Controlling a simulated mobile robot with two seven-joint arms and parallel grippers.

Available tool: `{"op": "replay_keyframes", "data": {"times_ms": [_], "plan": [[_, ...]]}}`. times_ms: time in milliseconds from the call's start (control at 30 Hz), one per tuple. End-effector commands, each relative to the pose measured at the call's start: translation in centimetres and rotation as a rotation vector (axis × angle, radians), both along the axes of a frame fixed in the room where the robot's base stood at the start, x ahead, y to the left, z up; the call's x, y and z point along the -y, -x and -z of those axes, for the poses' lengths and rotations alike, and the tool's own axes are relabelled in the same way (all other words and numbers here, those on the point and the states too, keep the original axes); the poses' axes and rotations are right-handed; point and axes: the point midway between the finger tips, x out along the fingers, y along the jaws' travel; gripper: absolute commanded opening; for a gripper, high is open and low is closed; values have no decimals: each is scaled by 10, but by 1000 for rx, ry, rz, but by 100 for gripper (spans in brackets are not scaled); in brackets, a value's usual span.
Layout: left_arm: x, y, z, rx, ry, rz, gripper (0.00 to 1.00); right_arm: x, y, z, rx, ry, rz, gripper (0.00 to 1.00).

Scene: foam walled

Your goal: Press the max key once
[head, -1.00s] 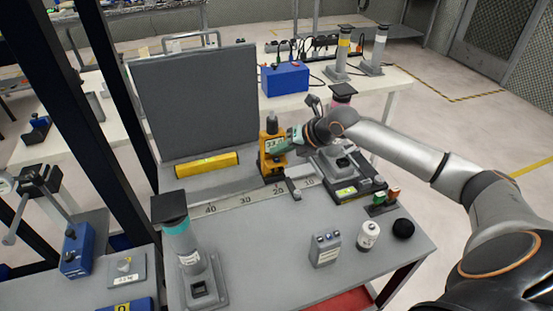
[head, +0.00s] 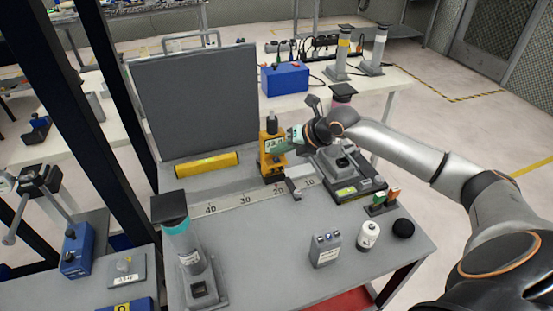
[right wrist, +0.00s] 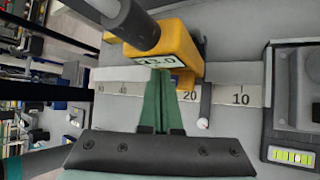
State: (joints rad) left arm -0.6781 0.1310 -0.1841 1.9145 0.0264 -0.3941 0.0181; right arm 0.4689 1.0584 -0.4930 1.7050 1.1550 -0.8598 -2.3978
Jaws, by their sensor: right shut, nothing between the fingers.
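The yellow gauge (head: 272,166) stands upright at the back of the grey bench, by the printed scale. It has a dark top knob and a small lit display (right wrist: 155,61), whose digits are hard to read. My right gripper (head: 288,140) reaches in from the right in the head view, at the gauge's face. In the right wrist view its green fingers (right wrist: 160,75) are shut together with nothing between them, tips just below the display. I cannot tell whether they touch the gauge. No max key can be made out; the fingers may hide it. My left gripper is not in view.
A grey stand with a pink-collared post (head: 342,92) and a dark base is right of the gauge, under my arm.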

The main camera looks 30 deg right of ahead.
Motion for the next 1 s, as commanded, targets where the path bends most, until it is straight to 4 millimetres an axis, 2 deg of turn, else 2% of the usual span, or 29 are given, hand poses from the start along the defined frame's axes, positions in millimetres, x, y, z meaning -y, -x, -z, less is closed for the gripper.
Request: {"op": "replay_keyframes", "data": {"times_ms": [367, 1000], "plan": [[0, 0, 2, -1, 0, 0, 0, 0, 0, 8, 0, -1, 1, 0], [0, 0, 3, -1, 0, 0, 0, 0, 0, 12, 0, 0, 0, 0]]}}
